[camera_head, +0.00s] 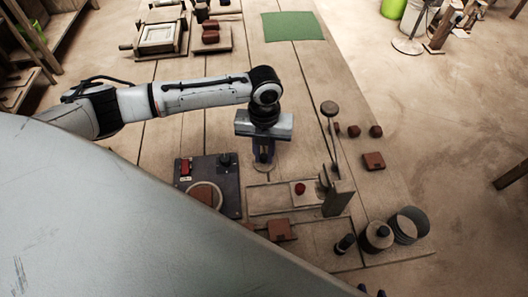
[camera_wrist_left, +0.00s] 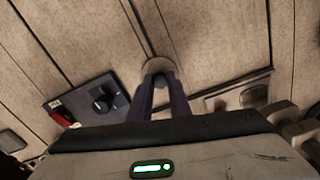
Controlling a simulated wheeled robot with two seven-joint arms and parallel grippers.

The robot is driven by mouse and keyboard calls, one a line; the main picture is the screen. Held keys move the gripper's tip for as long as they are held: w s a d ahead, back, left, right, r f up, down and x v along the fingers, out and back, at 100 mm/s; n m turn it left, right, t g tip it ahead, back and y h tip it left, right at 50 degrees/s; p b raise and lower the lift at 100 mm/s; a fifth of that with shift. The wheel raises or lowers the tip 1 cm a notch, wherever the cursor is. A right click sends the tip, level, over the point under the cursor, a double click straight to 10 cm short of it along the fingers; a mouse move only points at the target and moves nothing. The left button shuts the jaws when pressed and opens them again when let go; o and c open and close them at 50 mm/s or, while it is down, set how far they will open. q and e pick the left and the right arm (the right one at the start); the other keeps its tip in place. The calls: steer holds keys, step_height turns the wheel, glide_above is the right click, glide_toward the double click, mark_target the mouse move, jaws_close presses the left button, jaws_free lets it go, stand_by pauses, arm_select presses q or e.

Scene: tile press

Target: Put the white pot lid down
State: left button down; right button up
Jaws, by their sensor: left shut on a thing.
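My left gripper (camera_head: 263,158) points down over the middle of the wooden table and is shut on the knob of the pale pot lid (camera_head: 262,168). In the left wrist view, the two dark fingers (camera_wrist_left: 162,88) close on the dark knob, and the round lid (camera_wrist_left: 157,67) shows beyond them. The fingers hide part of the lid. I cannot tell whether the lid touches the table. Two small dark tips at the bottom edge of the head view may be my right gripper (camera_head: 371,291); too little shows to tell its state.
A dark plate with a ring and a knob (camera_head: 226,183) lies left of the lid. A wooden press with a lever (camera_head: 336,190) stands to the right. Pots (camera_head: 377,236) and a grey cylinder (camera_head: 408,226) stand near right. A green mat (camera_head: 292,26) lies far back, with bare tabletop before it.

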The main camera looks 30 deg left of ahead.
mark_target(264, 157)
arm_select(q)
steer(key=c, duration=1.6)
jaws_free()
steer(key=shift+c, duration=0.2)
step_height(264, 157, up, 12)
steer(key=shift+r, duration=0.15)
